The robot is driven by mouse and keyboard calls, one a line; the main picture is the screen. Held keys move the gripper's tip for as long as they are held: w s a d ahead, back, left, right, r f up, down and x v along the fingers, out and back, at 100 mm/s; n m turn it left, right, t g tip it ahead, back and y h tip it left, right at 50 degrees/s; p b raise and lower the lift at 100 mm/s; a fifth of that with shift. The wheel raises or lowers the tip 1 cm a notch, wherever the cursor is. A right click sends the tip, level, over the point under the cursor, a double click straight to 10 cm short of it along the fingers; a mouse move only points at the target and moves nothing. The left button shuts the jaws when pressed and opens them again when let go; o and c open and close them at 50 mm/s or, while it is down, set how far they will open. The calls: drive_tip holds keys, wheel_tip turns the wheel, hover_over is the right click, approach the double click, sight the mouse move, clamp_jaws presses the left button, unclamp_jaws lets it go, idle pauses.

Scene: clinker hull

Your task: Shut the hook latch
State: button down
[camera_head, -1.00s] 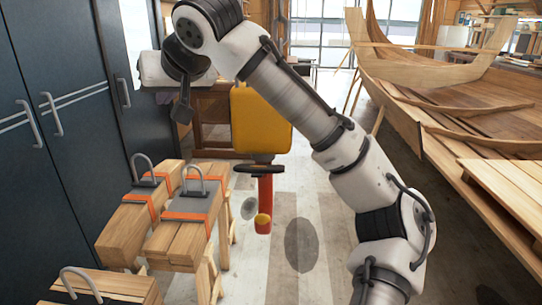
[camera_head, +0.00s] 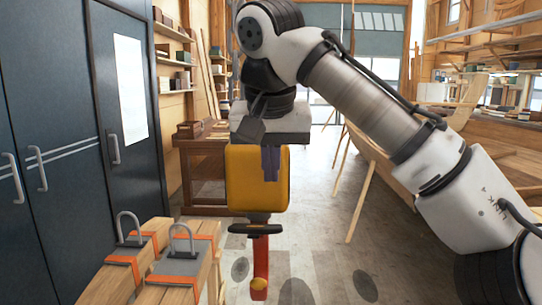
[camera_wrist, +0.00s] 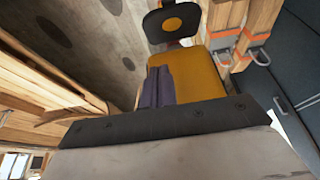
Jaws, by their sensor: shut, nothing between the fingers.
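A yellow block (camera_head: 257,192) hangs in the middle of the head view. Below it are a black crosspiece (camera_head: 255,229) and a red hook-like part (camera_head: 261,262) with a yellow-orange tip. I cannot make out a separate latch or its position. My gripper (camera_head: 270,172) points down in front of the yellow block's upper part, above the red part. Its fingers are together and empty. In the wrist view the fingers (camera_wrist: 157,82) lie before the yellow block (camera_wrist: 200,75), with a black plate (camera_wrist: 172,22) bearing a yellow-orange disc beyond. Contact cannot be judged.
Timber beams (camera_head: 150,270) with orange straps and grey U-shaped handles stand at lower left. Dark cabinets (camera_head: 60,130) line the left side. A wooden hull (camera_head: 480,160) stands at right, partly behind my arm. The floor (camera_head: 330,240) between is open.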

sight(271, 226)
drive_tip(key=x, duration=0.3)
drive_tip(key=shift+w+f+p, duration=0.1)
drive_tip(key=shift+f+p, duration=0.2)
drive_tip(key=shift+p, duration=0.1)
drive_tip(key=f, duration=0.1)
drive_tip(key=s+f, duration=0.1)
drive_tip(key=f, duration=0.1)
drive_tip(key=shift+p, duration=0.4)
drive_tip(key=shift+s+f, duration=0.2)
drive_tip(key=shift+f, duration=0.5)
drive_tip(key=shift+f, duration=0.1)
